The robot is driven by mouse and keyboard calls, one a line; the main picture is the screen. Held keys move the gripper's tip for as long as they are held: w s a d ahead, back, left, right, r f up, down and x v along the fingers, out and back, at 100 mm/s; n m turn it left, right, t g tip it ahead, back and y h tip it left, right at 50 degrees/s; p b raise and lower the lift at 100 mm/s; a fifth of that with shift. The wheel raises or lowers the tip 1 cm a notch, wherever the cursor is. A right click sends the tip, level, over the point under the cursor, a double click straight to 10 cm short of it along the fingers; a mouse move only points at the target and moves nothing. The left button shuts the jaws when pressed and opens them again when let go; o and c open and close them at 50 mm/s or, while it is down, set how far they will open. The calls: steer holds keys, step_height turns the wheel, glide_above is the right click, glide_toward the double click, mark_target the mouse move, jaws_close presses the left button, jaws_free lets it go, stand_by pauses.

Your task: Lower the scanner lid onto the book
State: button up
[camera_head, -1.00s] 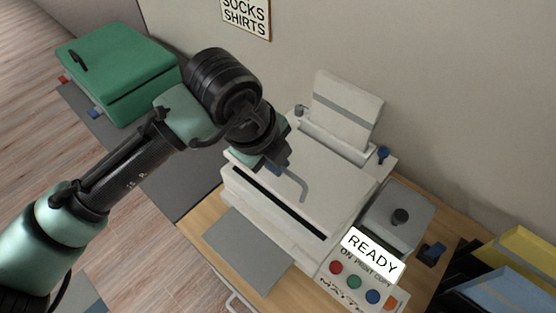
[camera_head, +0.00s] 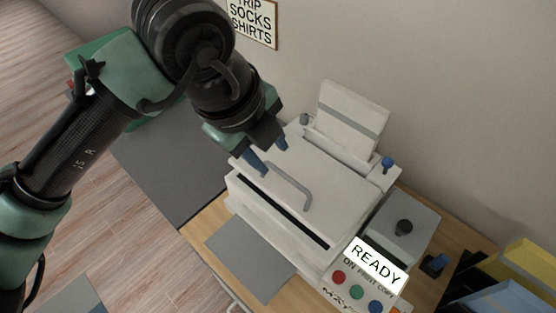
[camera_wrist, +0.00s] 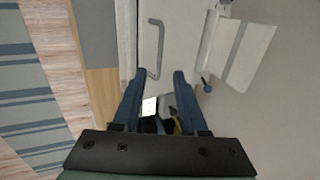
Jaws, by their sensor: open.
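The scanner lid (camera_head: 325,178) is a pale, flat panel with a grey bar handle (camera_head: 288,182) on top. It lies down over the printer-scanner body (camera_head: 262,222), with a dark slot along the front side. The lid (camera_wrist: 146,38) and its handle (camera_wrist: 157,50) also show in the wrist view. No book is visible; whether one is under the lid is hidden.
A paper feeder (camera_head: 350,118) stands up behind the lid. To the right are a READY display (camera_head: 375,263), coloured buttons (camera_head: 357,292), a grey box with a black knob (camera_head: 404,228) and file trays (camera_head: 510,282). A grey mat (camera_head: 250,255) lies on the desk in front.

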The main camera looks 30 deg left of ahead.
steer(key=shift+v, duration=2.15)
steer(key=shift+s, duration=0.1)
